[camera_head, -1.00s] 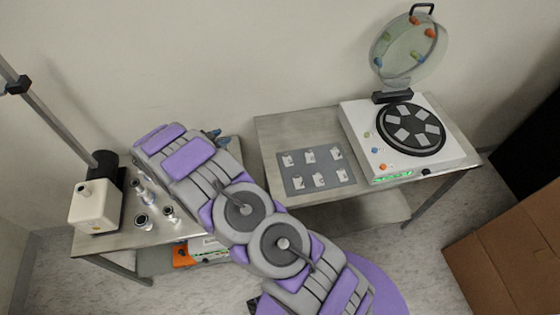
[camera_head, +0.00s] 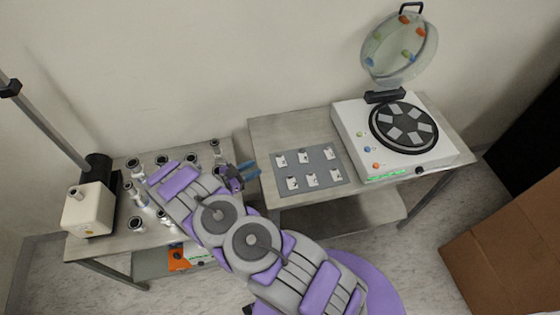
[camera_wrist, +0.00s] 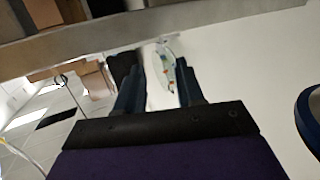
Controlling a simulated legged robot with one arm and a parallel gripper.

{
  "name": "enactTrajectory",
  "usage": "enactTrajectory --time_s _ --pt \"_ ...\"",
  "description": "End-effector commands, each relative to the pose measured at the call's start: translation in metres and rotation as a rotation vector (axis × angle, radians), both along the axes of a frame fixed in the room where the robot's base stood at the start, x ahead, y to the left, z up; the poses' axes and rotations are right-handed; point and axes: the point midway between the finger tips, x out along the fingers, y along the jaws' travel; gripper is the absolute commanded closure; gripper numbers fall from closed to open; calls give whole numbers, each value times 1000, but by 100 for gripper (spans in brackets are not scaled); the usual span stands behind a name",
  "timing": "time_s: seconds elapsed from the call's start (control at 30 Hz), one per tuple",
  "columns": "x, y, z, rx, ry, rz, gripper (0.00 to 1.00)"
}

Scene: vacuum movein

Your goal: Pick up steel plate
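Several small pale metal plates, each with a white mark, lie in two rows on a dark grey mat (camera_head: 311,168) on the right table; one is a front plate (camera_head: 312,180). Several flat grey plates (camera_head: 411,138) also sit on the black disc of the white machine. I cannot tell which of them is the steel plate. My gripper (camera_head: 250,170) is at the gap between the two tables, left of the mat and apart from it. In the wrist view my gripper (camera_wrist: 160,80) has its two blue fingers apart with nothing between them.
The white machine (camera_head: 350,130) stands on the right table (camera_head: 275,130) with its clear lid (camera_head: 400,50) raised. The left table (camera_head: 108,245) holds several metal fittings and a cream device (camera_head: 88,210). A cardboard box (camera_head: 505,250) stands at the lower right.

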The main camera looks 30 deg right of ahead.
Motion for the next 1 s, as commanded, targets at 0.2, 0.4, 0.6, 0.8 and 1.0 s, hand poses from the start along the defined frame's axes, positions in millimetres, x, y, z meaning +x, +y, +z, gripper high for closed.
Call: enactTrajectory --time_s 0.2,0.4,0.6,0.8,1.0 --pt "5 -36 -6 1 -1 -1 63" --pt "6 -47 -7 0 0 1 63" --pt "11 -71 -8 0 1 -3 63" --pt "13 -95 -10 0 1 -2 63" --pt "15 -97 -9 -1 1 1 63"
